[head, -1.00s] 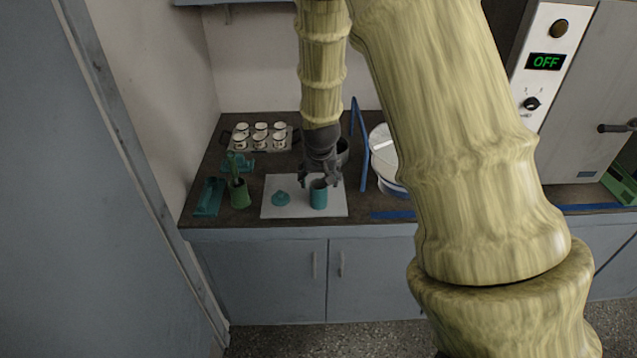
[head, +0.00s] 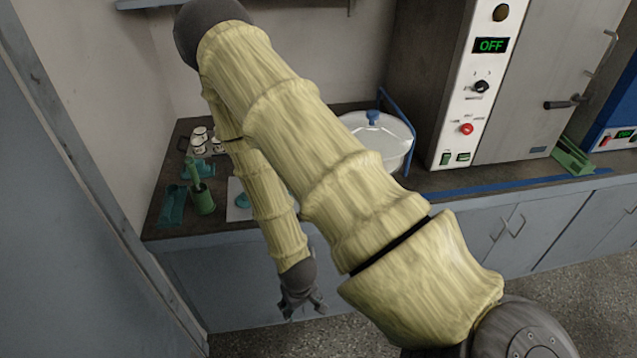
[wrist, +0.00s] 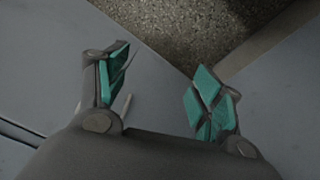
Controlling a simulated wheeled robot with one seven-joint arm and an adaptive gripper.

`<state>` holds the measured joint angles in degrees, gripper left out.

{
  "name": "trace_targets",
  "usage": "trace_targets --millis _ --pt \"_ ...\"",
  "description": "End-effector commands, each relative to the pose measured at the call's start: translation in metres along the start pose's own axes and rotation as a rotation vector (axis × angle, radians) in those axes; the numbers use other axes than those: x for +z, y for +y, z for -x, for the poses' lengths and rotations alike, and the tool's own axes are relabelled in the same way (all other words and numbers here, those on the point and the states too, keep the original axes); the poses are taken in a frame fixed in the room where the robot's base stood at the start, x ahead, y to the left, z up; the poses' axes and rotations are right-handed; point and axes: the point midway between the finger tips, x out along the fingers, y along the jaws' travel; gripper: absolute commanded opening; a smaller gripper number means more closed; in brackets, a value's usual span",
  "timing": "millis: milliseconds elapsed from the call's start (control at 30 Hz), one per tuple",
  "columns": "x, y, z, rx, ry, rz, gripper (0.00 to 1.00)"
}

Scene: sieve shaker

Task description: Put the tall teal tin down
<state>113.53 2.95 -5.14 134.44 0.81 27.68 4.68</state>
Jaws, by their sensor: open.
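My gripper (head: 302,304) is open and empty. It hangs low in front of the blue-grey cupboard doors, below the bench top. The wrist view shows its two fingers with teal pads apart, with nothing between them (wrist: 163,88). The tall teal tin cannot be made out now; my arm covers the part of the white mat where it stood earlier. A strip of the white mat (head: 235,213) shows left of my arm, with a small teal lid-like piece (head: 243,200) on it.
The dark bench top (head: 160,215) holds a green pot with a tool (head: 202,200), a teal tray (head: 172,205) and several white cups (head: 198,140) at left. A large round white-topped vessel (head: 375,135) stands behind my arm. An oven reading OFF (head: 492,46) stands right.

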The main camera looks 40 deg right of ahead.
Motion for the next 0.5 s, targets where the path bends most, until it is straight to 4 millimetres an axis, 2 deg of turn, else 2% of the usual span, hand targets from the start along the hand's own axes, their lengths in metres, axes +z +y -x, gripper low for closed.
trace_targets --millis 33,100,233,400,500 --pt "0.027 -0.005 -0.009 -0.008 -0.027 0.021 0.67" --pt "0.057 -0.013 -0.016 -0.021 -0.05 0.05 0.67" --pt "0.105 -0.024 -0.025 -0.045 -0.088 0.093 0.67" --pt "0.143 -0.034 -0.028 -0.067 -0.115 0.125 0.67" --pt "0.151 -0.036 -0.029 -0.072 -0.12 0.133 0.67"
